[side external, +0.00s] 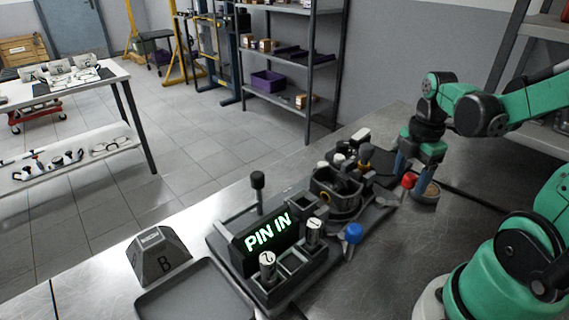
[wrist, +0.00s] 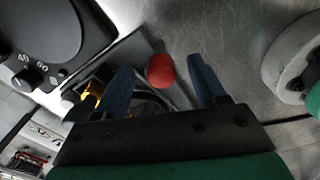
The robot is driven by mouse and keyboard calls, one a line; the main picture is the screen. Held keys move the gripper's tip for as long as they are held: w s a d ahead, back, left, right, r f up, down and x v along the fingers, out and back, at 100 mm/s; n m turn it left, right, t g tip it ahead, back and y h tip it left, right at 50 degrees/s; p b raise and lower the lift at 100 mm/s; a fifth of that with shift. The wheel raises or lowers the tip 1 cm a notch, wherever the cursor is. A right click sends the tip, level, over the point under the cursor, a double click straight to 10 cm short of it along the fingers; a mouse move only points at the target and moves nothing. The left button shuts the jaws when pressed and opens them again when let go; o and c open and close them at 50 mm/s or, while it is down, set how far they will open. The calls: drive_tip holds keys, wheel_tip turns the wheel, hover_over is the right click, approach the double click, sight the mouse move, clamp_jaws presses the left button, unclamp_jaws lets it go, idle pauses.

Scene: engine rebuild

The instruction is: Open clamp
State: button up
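A red ball knob (side external: 409,181) sits on a lever at the right side of the dark fixture (side external: 338,192). It is the handle nearest my gripper; whether it belongs to the clamp is not marked. My gripper (side external: 412,184) points down at the knob. In the wrist view, the red knob (wrist: 160,71) shows between the two blue-grey fingers of my gripper (wrist: 158,66). The fingers are wide apart, with a visible gap on each side of the knob. I cannot tell their height relative to it. The clamp jaw is not clear in either view.
A lit "PIN IN" display (side external: 268,232) stands by a tray of pistons. A blue knob (side external: 353,233) and a black knob (side external: 257,180) stick up nearby. Bare metal bench lies right of the fixture.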

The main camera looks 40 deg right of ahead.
drive_tip(key=shift+r, duration=0.1)
drive_tip(key=shift+r, duration=2.75)
drive_tip(key=w+a+m+t, duration=0.3)
drive_tip(key=a+m, duration=0.3)
drive_tip(key=a, duration=0.1)
drive_tip(key=w+a+m+t, duration=0.3)
drive_tip(key=a+m+t, duration=0.1)
drive_tip(key=a+m, duration=0.3)
drive_tip(key=shift+w+a+r+m, duration=0.15)
drive_tip(key=shift+w+a+m, duration=0.1)
drive_tip(key=shift+w+m, duration=0.1)
